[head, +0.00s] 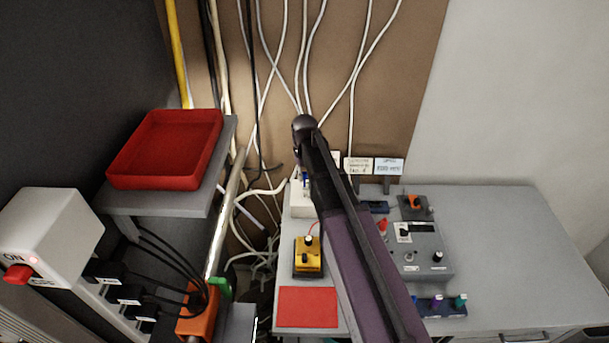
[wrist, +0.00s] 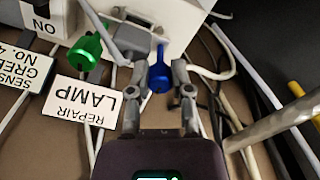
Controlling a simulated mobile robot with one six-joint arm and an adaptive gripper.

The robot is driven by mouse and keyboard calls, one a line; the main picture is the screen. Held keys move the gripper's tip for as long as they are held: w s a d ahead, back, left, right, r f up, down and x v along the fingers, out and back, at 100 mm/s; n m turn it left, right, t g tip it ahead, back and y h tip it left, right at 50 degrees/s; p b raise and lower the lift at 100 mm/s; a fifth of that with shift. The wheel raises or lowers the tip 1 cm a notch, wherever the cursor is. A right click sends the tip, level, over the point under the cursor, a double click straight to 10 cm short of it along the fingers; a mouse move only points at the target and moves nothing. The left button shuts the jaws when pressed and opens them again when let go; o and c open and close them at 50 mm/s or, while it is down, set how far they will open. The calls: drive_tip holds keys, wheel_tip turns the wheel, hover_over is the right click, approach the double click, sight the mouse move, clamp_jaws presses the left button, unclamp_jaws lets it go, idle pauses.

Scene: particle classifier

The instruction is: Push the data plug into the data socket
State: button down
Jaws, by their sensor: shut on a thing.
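In the wrist view my gripper (wrist: 160,78) has its two grey fingers on either side of a small blue plug-like piece (wrist: 160,80) with a rounded end and a thin stem. It is shut on this piece. The stem points toward a white box (wrist: 178,22), which has a dark opening in its face. A grey connector (wrist: 133,40) lies just left of the blue piece, close to the left finger. I cannot tell for sure which piece is the data plug or which opening is its socket. In the head view my arm hides the gripper.
A green knob-like piece (wrist: 85,52) and a "REPAIR LAMP" label (wrist: 88,102) are left of my fingers. White cables and a metal pipe (wrist: 275,122) are at the right. In the head view, a red tray (head: 165,150) and a yellow device (head: 308,258) stand left of my arm.

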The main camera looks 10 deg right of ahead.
drive_tip(key=shift+f+b, duration=1.3)
idle(0.5)
drive_tip(key=shift+c, duration=2.2)
unclamp_jaws()
drive_tip(key=shift+r, duration=0.15)
wheel_tip(320, 180, up, 8)
drive_tip(key=p, duration=0.8)
drive_tip(key=shift+s, duration=0.15)
drive_tip(key=s+d+m, duration=0.1)
drive_tip(key=s, duration=0.8)
drive_tip(key=s+d+m, duration=0.2)
drive_tip(key=s, duration=0.8)
drive_tip(key=shift+s+d, duration=0.2)
drive_tip(key=shift+d, duration=0.1)
